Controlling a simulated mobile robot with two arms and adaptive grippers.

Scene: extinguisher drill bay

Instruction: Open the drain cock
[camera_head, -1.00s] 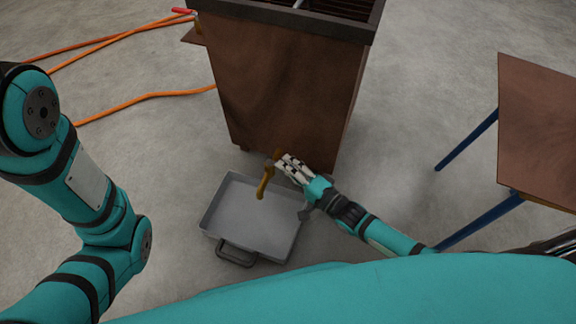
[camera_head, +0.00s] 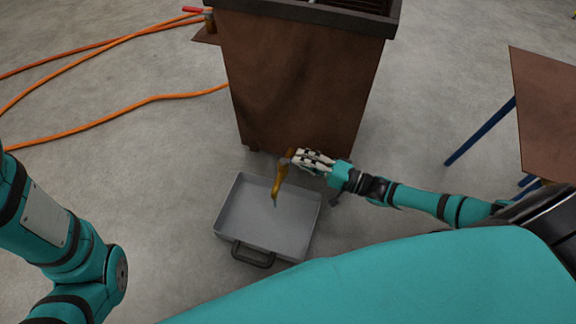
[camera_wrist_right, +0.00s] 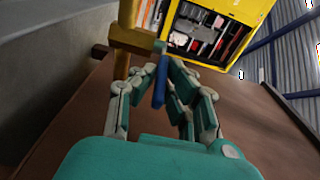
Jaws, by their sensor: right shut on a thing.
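The brass drain cock (camera_head: 279,182) sticks out low on the front of the brown cabinet, its spout pointing down over a grey tray (camera_head: 235,187). A small bluish streak (camera_head: 275,203) shows just under the spout. My right gripper (camera_head: 303,159) is at the cock's right side. In the right wrist view the cock's brass body (camera_wrist_right: 128,40) is beside my fingers (camera_wrist_right: 155,74), and its blue lever (camera_wrist_right: 160,84) lies between them, gripped. My left arm is at the left edge; its gripper is out of the picture.
The brown cabinet (camera_head: 300,90) stands behind the tray. Orange hoses (camera_head: 140,103) lie on the floor at left. A brown table (camera_head: 550,115) with blue legs is at right. A yellow case (camera_wrist_right: 225,30) with tools shows in the right wrist view.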

